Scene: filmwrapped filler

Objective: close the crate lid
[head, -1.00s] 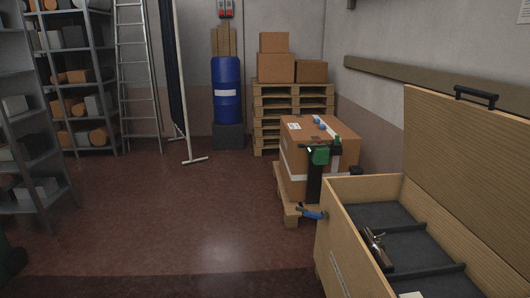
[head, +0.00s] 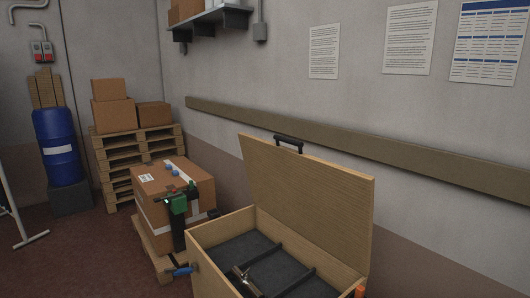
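The wooden crate (head: 213,262) stands at the lower middle of the head view, cut off by the bottom edge. Its lid (head: 305,200) stands open, raised at the crate's far right side and leaning a little back towards the wall. A black handle (head: 288,142) sits on the lid's upper edge. Inside the crate are a dark grey lining (head: 250,248), black dividers and a metal and brown object (head: 246,281) that I cannot identify. Neither of my grippers is in view.
A strapped cardboard box (head: 153,183) with a green and black tool on it stands on a pallet just left of the crate. Stacked pallets (head: 118,165) with boxes and a blue drum (head: 56,165) stand behind. A wall rail (head: 380,148) runs behind the lid.

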